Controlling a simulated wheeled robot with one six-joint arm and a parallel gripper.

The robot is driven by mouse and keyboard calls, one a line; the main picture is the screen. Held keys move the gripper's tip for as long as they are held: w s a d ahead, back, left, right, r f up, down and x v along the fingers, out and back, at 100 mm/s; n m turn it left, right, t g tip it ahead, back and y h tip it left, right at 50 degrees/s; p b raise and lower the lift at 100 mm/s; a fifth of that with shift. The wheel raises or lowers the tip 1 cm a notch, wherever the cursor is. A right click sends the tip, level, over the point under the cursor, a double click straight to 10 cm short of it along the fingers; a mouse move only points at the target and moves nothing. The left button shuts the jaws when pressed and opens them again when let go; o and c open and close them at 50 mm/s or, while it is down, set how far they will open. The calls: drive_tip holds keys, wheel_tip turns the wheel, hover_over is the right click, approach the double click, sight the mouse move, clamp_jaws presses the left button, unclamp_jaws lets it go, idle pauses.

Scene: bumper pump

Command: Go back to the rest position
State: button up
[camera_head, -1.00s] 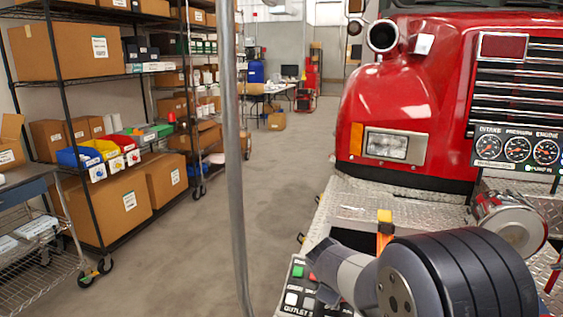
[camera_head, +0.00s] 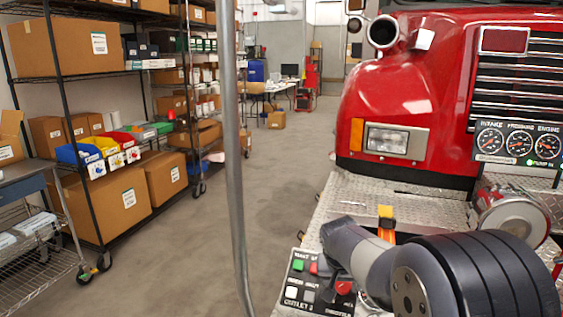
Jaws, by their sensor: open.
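My arm shows at the lower right of the head view as a grey link and a dark, ribbed joint. My gripper's fingers are not visible. The control panel (camera_head: 298,277) lies on the bumper beside my arm. It has a green button (camera_head: 298,265), a red button (camera_head: 314,268), a white button (camera_head: 291,292) and a red knob (camera_head: 345,287). My arm hides part of the panel's right side. An orange-and-yellow lever or strap (camera_head: 386,222) stands behind my arm on the bumper.
The red fire truck (camera_head: 400,110) fills the right, with a gauge board (camera_head: 518,145) and a metal cylinder (camera_head: 510,215) on its tread-plate bumper (camera_head: 350,200). A grey pole (camera_head: 233,150) stands in front. Shelving with boxes (camera_head: 105,205) lines the left. The floor between is clear.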

drive_tip(key=m, duration=0.2)
drive_tip(key=shift+m+b, duration=0.3)
idle(0.3)
